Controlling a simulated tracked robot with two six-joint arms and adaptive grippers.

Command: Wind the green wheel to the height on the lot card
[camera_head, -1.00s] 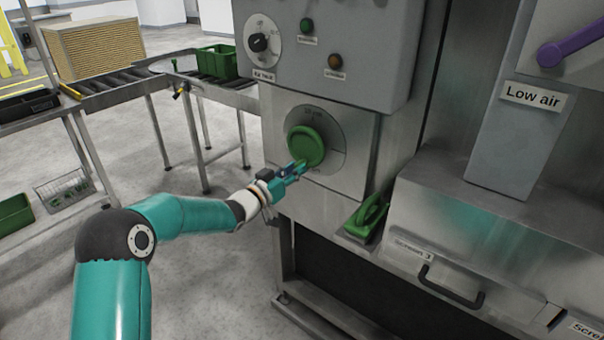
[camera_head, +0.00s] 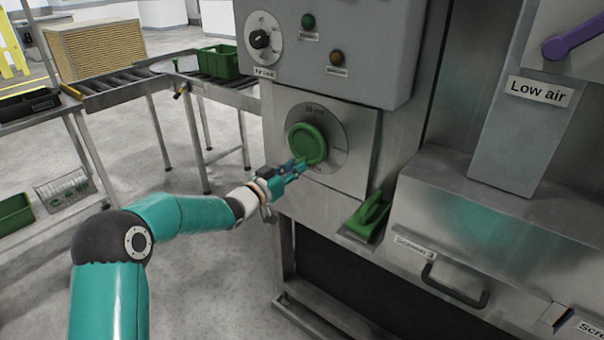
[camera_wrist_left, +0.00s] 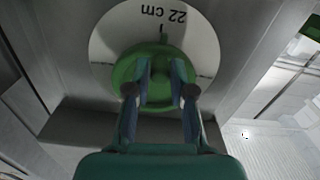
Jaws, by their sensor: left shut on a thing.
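The green wheel (camera_head: 307,144) sits on a round pale dial on the front of the steel machine. In the left wrist view the wheel (camera_wrist_left: 126,72) shows upside down with a "22 cm" mark on the dial (camera_wrist_left: 203,52) beside it. My left gripper (camera_head: 300,167) reaches the wheel's lower edge and is shut on it; in the wrist view its two fingers (camera_wrist_left: 160,82) lie over the wheel. Part of the wheel is hidden behind the fingers. I cannot make out a lot card. My right gripper is out of view.
Above the wheel is a grey panel with a black knob (camera_head: 259,40), a green button (camera_head: 308,21) and an amber button (camera_head: 336,57). A green handled object (camera_head: 369,217) sits on a ledge at lower right. A roller conveyor (camera_head: 205,80) with a green crate (camera_head: 218,62) stands behind left.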

